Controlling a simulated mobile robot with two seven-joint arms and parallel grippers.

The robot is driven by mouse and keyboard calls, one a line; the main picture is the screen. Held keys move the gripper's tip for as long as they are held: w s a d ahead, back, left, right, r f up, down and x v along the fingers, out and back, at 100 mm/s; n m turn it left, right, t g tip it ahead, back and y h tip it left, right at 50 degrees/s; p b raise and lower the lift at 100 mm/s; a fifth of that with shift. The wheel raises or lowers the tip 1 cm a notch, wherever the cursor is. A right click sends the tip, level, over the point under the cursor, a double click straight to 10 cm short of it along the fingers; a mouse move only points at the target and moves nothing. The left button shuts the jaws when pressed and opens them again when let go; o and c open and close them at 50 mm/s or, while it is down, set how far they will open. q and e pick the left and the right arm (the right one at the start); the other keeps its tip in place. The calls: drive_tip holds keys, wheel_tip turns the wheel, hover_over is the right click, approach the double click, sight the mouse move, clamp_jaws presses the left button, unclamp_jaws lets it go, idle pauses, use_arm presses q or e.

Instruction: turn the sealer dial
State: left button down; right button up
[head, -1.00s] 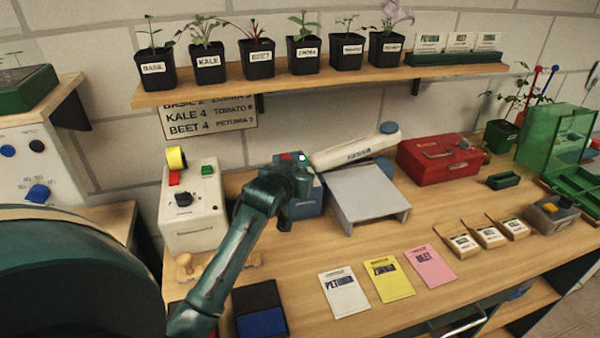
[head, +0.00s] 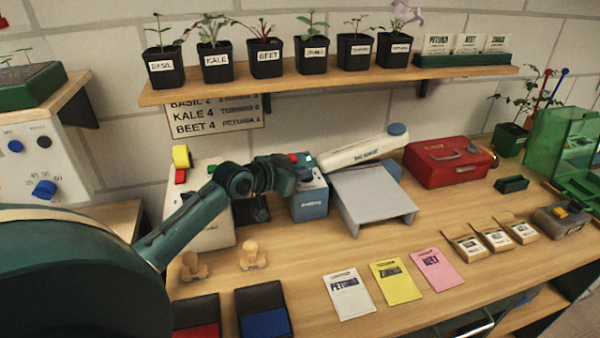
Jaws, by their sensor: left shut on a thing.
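The sealer is a blue box (head: 311,204) with a white lever arm (head: 350,153) ending in a blue knob and a grey platform (head: 372,192) at its right. Red and green spots show on top of the blue box. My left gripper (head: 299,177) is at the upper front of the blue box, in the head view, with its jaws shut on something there. That place fits the sealer dial, but the gripper hides the dial and I cannot see its setting. My right gripper is not in view.
A cream machine (head: 212,230) stands left of the sealer, partly behind my left arm. Two wooden stamps (head: 253,256) and ink pads (head: 263,310) lie in front. Seed packets (head: 347,294) and a red box (head: 447,162) are to the right. Potted seedlings stand on the shelf (head: 330,82) above.

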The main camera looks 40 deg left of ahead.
use_arm(q)
drive_tip(key=shift+s+f, duration=0.1)
drive_tip(key=shift+f, duration=0.25)
drive_tip(key=c, duration=1.5)
unclamp_jaws()
drive_tip(key=shift+r, duration=0.1)
drive_tip(key=b+v, duration=0.1)
drive_tip(key=v, duration=1.2)
